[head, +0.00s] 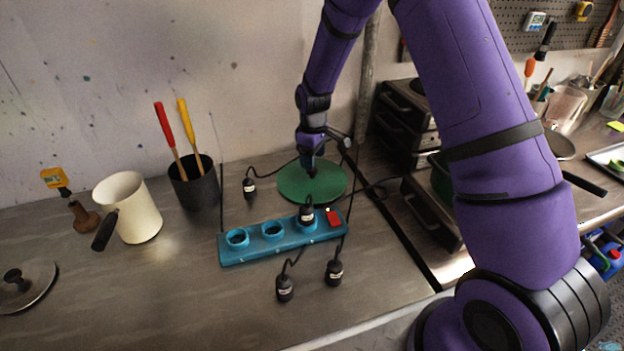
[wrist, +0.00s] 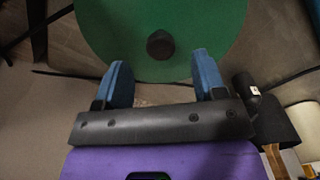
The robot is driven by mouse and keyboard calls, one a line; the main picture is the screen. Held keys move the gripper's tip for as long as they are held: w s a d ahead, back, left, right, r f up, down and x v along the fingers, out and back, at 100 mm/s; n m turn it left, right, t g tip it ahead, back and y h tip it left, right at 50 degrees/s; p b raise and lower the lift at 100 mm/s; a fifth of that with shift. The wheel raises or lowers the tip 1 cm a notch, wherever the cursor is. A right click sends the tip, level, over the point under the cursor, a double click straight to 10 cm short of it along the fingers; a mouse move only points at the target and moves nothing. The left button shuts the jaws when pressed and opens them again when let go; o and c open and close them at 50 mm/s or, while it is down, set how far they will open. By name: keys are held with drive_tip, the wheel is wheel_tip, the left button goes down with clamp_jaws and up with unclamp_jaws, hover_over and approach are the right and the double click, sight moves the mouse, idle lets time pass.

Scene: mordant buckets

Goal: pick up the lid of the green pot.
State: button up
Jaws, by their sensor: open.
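The green lid (head: 330,186) lies on the counter behind the blue power strip. In the wrist view the lid (wrist: 215,22) shows as a round green disc with a dark knob (wrist: 160,45) in the middle. My gripper (head: 311,170) is over the lid in the head view and hides its knob. In the wrist view my gripper (wrist: 160,68) is open and empty, with its blue fingers spread wider than the knob. The knob appears just ahead of the gap. A green pot (head: 441,178) shows only in part behind my arm.
A blue power strip (head: 255,250) with several black plugs and cords lies in front of the lid. A black tool cup (head: 196,188), a cream pot (head: 135,215) and another lid (head: 38,283) stand to the left. The front counter is mostly clear.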

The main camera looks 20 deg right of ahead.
sight(312, 175)
wheel_tip(312, 175, down, 5)
drive_tip(key=shift+w+a+f, duration=0.1)
drive_tip(key=c, duration=1.1)
